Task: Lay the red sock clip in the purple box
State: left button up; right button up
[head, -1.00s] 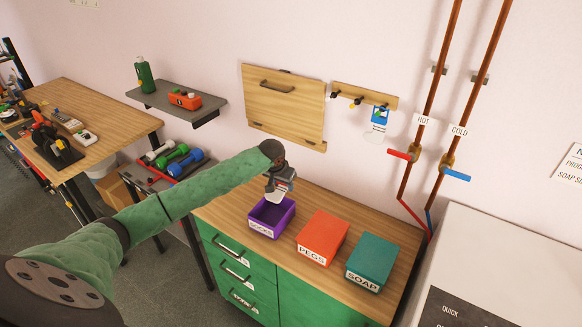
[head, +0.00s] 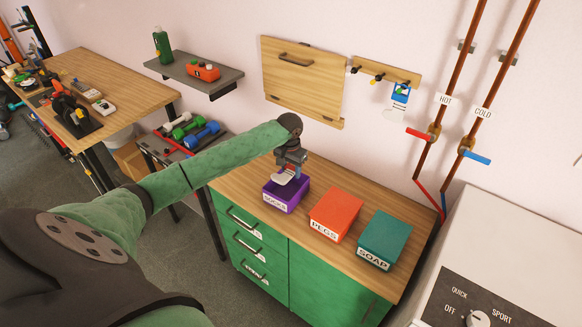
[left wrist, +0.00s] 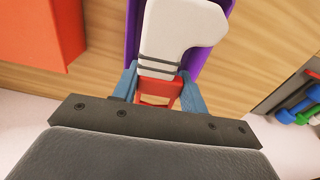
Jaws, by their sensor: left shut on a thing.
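My left gripper (left wrist: 160,88) is shut on the red sock clip (left wrist: 158,86), which sits between its two blue fingers in the left wrist view. A white sock (left wrist: 172,35) with grey stripes hangs from the clip. In the head view the left gripper (head: 290,168) is over the purple box (head: 285,203), labelled SOCKS, with the sock (head: 283,179) at the box's opening. The purple box also shows behind the sock in the left wrist view (left wrist: 131,22). My right gripper is not in view.
The red PEGS box (head: 336,212) and the teal SOAP box (head: 384,238) stand to the right on the wooden worktop (head: 240,184). A hinged wooden panel (head: 300,80) and a hook rail (head: 388,72) are on the wall behind. A grey shelf (head: 195,72) is at upper left.

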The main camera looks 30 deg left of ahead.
pick_arm(q)
jog(key=shift+f, duration=0.65)
jog(key=shift+a+f, duration=0.1)
jog(key=shift+f, duration=1.15)
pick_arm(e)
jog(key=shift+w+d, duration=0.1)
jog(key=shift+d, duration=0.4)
